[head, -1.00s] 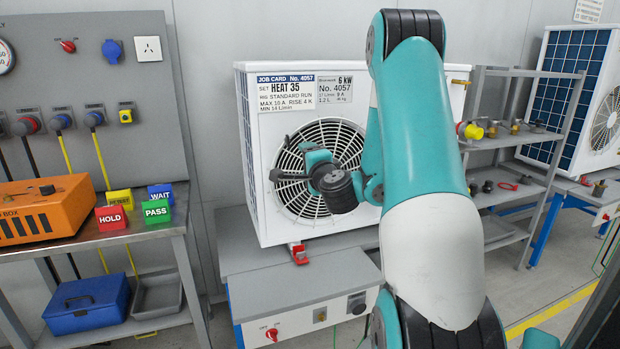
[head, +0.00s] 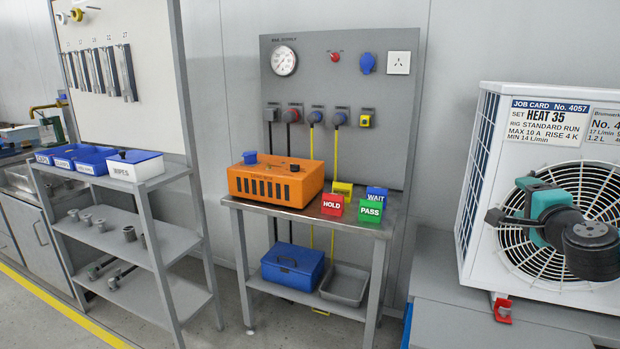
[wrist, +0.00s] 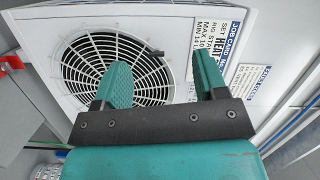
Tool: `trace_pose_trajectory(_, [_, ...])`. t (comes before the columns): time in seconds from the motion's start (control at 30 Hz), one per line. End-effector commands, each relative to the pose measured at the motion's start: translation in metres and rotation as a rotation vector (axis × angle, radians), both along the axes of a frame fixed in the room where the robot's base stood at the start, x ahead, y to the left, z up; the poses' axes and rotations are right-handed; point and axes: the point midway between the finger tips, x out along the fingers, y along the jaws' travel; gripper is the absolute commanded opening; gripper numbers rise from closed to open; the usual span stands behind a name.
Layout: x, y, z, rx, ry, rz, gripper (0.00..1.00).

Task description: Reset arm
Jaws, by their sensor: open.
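My gripper (head: 515,215) is at the right of the head view, in front of the fan grille of the white heat pump unit (head: 468,190). In the wrist view, my gripper (wrist: 163,82) has its two teal fingers spread apart with nothing between them. Behind the fingers the wrist view shows the fan grille (wrist: 85,60) and the job card (wrist: 232,22) of the unit. The job card reads HEAT 35 in the head view. I cannot tell the exact gap from fingers to unit.
A metal table (head: 255,205) holds an orange box (head: 275,182) and HOLD, PASS, WAIT and yellow blocks. A blue toolbox (head: 292,268) and grey tray (head: 345,284) sit below. A shelf rack (head: 150,240) with labelled bins stands left. A red clamp (head: 502,309) is at the unit's foot.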

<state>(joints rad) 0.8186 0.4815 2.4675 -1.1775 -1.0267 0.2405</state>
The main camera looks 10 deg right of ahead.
Motion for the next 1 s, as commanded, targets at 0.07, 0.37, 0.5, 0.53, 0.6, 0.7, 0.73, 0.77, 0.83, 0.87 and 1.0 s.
trace_pose_trajectory(0.07, [0.016, 0.058, 0.015, -0.075, 0.052, 0.195, 0.66])
trace_pose_trajectory(0.37, [-0.032, 0.29, 0.028, -0.508, 0.358, 1.048, 0.66])
trace_pose_trajectory(0.5, [-0.113, 0.355, 0.025, -0.778, 0.543, 1.435, 0.66])
trace_pose_trajectory(0.53, [-0.131, 0.361, 0.025, -0.831, 0.581, 1.501, 0.66])
trace_pose_trajectory(0.6, [-0.167, 0.369, 0.025, -0.946, 0.665, 1.633, 0.66])
trace_pose_trajectory(0.7, [-0.206, 0.368, 0.027, -1.066, 0.764, 1.761, 0.66])
trace_pose_trajectory(0.73, [-0.215, 0.367, 0.027, -1.093, 0.786, 1.789, 0.66])
trace_pose_trajectory(0.77, [-0.222, 0.365, 0.028, -1.115, 0.806, 1.811, 0.66])
trace_pose_trajectory(0.83, [-0.234, 0.361, 0.028, -1.15, 0.842, 1.847, 0.66])
trace_pose_trajectory(0.87, [-0.237, 0.36, 0.028, -1.159, 0.852, 1.856, 0.66])
trace_pose_trajectory(1.0, [-0.242, 0.358, 0.028, -1.17, 0.87, 1.871, 0.66])
